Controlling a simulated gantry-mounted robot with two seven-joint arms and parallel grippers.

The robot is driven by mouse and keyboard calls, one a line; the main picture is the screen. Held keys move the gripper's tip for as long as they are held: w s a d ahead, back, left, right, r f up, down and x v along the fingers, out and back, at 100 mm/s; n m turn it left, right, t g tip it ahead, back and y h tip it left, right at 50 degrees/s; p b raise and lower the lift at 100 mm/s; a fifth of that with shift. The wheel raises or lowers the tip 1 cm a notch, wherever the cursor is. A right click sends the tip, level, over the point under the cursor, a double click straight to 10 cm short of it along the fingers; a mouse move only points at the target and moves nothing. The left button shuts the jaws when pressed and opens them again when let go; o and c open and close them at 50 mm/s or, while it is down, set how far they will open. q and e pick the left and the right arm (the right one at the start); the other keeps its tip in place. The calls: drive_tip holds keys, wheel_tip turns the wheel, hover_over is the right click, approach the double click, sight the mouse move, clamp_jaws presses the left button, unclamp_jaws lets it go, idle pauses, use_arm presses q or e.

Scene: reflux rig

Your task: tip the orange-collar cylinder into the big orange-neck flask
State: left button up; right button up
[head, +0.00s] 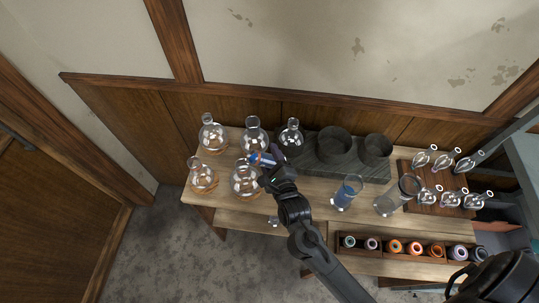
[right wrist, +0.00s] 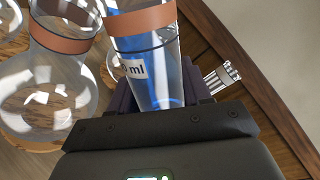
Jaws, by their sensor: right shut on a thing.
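My right gripper (head: 272,176) is shut on the orange-collar cylinder (head: 262,158), a clear glass vessel holding blue liquid. In the right wrist view the cylinder (right wrist: 150,65) shows its orange band and part of an "ml" label; its lower part is hidden by the jaws. In the head view it lies tilted, its mouth end to the left, near the neck of a big round flask (head: 245,180). The right wrist view shows an orange-neck flask (right wrist: 45,85) just left of the cylinder, looking clear inside. I cannot tell whether liquid is flowing. My left gripper is out of view.
More round flasks (head: 202,177) stand close by on the wooden table. Dark round vessels (head: 334,146) sit at the back. A rack of small flasks (head: 430,210) and a box of coloured rings (head: 395,247) are farther right.

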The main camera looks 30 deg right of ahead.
sight(270, 158)
drive_tip(key=shift+r, duration=0.1)
